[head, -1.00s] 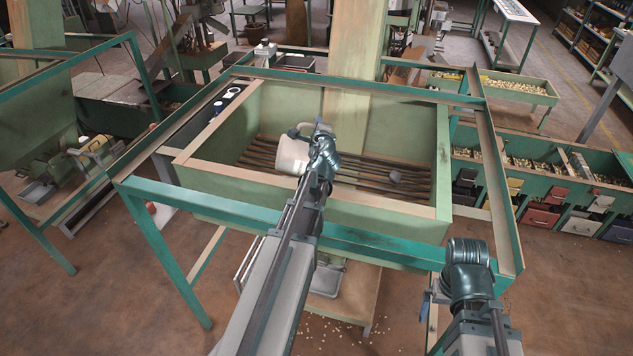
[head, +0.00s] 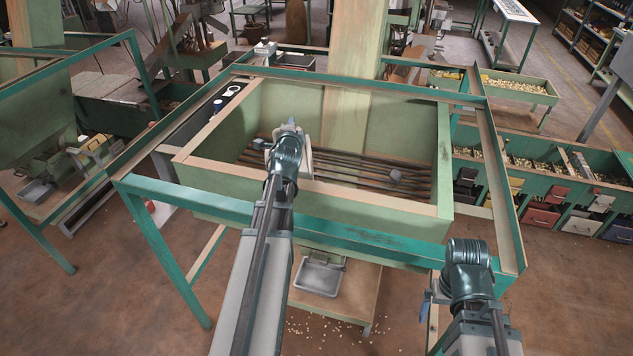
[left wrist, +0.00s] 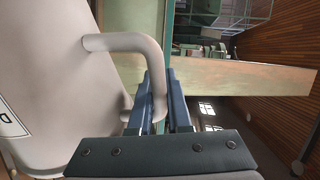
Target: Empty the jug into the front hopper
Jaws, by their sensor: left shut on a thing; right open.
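The front hopper (head: 365,215) is a green box with a pale wooden rim and dark slats inside, directly before me. My left gripper (head: 291,128) is over its left half. It is shut on the handle (left wrist: 128,42) of the white jug (left wrist: 60,80), whose body fills the left of the left wrist view. In the head view the jug (head: 304,163) is mostly hidden behind my gripper; its contents and mouth are not visible. My right gripper (head: 425,305) is open, low at the right, outside the frame, and partly cut off from sight by my arm.
A green frame (head: 330,232) surrounds the hopper. A small grey lump (head: 396,176) lies on the slats. A metal tray (head: 318,275) stands beneath, with scattered bits on the floor. Bins of nuts (head: 535,170) line the right; another green hopper (head: 35,120) stands left.

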